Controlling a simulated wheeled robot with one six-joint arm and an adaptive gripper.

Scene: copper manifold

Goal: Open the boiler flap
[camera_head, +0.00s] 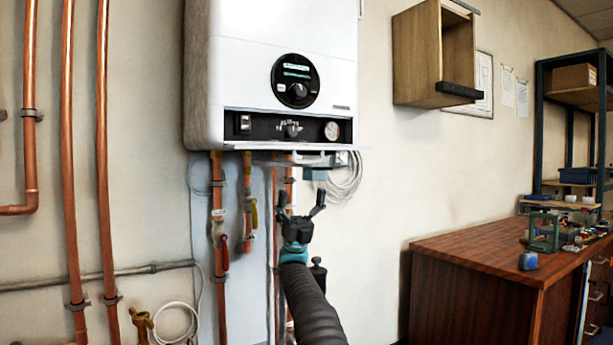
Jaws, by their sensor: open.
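The white boiler (240,60) hangs on the wall, with a round black dial panel on its front. Along its lower front a dark control strip (265,126) is uncovered, showing a switch, a knob and a round gauge. Below the strip a thin, pale edge, which looks like the flap (300,159), juts out roughly level; its exact angle is hard to tell. My gripper (301,203) is open and empty, its fingers pointing up, below the boiler's underside. It appears apart from the flap, though depth is uncertain.
Copper pipes (107,200) run up the wall at left, and more with red and yellow valves hang below the boiler. A coiled white cable (345,180) hangs right of my gripper. A wooden wall box (418,55) and a brown desk (480,250) stand at right.

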